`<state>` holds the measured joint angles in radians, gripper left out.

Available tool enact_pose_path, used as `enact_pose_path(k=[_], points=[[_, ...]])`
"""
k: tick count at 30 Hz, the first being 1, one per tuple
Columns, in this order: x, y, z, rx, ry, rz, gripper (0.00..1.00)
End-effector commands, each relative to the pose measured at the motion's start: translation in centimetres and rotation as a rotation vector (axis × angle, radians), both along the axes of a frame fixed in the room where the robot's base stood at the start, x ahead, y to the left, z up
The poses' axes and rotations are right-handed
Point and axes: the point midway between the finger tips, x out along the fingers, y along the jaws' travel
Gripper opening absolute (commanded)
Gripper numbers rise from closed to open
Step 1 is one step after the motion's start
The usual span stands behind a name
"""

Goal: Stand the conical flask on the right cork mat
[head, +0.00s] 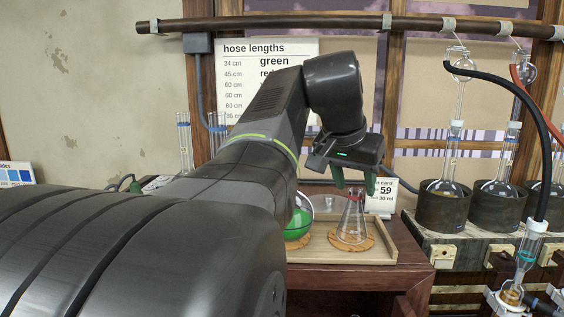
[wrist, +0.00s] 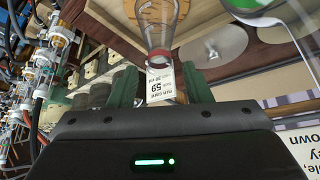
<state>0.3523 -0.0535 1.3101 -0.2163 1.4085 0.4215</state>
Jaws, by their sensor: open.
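The conical flask (head: 352,222) is clear glass with a red band at its neck. In the head view it stands upright on the right cork mat (head: 368,242), at the right of a wooden tray. My gripper (head: 354,186) is open just above the flask's mouth, its green fingers on either side of it and apart from the glass. In the wrist view the flask (wrist: 158,22) shows beyond the fingertips (wrist: 160,78), roughly centred between them. Nothing is held.
A round flask of green liquid (head: 298,224) stands on the left mat, beside the conical flask. A small card (head: 380,197) stands behind the tray (head: 388,251). Flasks in dark heaters (head: 443,206) with tubing stand to the right. A rail (head: 300,22) runs overhead.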

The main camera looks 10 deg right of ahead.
Motion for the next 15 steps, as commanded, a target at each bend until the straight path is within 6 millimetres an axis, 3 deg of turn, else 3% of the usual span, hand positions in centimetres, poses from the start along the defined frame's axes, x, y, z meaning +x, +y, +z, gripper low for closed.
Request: enact_pose_path(k=[7,15], points=[[-1.6,1.7,4.2,0.000,-0.003,0.001,0.45],[-2.4,2.4,5.9,0.001,0.001,0.000,0.45]])
